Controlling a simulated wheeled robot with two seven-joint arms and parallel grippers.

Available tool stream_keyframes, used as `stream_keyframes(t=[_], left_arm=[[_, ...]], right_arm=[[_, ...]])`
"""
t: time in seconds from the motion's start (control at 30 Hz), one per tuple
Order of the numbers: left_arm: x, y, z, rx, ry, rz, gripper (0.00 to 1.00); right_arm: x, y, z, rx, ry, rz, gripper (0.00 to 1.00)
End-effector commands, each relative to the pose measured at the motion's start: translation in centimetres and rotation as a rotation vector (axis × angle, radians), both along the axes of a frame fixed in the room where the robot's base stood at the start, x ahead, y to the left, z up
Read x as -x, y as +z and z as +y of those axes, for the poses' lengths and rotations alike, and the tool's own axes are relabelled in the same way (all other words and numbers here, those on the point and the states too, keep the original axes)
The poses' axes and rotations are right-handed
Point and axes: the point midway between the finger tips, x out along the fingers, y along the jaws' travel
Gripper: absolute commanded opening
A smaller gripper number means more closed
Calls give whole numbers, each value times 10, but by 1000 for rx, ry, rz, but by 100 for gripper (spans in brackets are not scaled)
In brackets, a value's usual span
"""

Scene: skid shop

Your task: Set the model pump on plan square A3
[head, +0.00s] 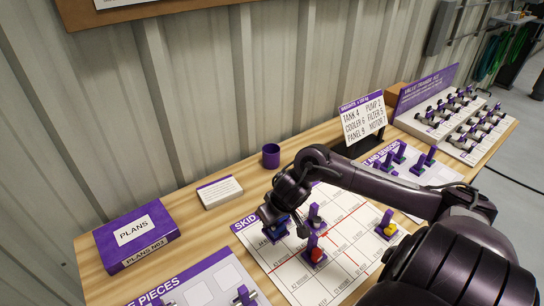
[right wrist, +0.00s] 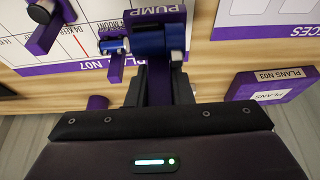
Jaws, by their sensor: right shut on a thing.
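The model pump, a blue cylinder on a purple base lettered PUMP, shows in the right wrist view (right wrist: 155,40) and as a small blue shape in the head view (head: 276,231). My right gripper (head: 278,222) is shut on it at the upper left corner of the white gridded skid plan (head: 345,262). I cannot tell whether the pump's base touches the sheet. The squares' labels are too small to read for sure, and the arm hides part of the grid. My left gripper is not in view.
On the plan stand a grey piece (head: 316,217), a red piece (head: 315,254) and a yellow piece (head: 386,226). A pieces sheet (head: 200,290) lies front left. A purple plans box (head: 137,236), small card (head: 220,191), purple cup (head: 271,156) and lettered sign (head: 363,118) stand behind.

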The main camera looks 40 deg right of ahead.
Motion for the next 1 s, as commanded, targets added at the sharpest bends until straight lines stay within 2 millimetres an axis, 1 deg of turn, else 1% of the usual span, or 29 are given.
stream_keyframes(t=[0.37, 1.0], left_arm=[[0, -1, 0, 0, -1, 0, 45], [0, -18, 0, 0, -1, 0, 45]], right_arm=[[0, -2, 0, 1, 0, 0, 0], [0, -33, 0, 1, -1, -1, 0]])
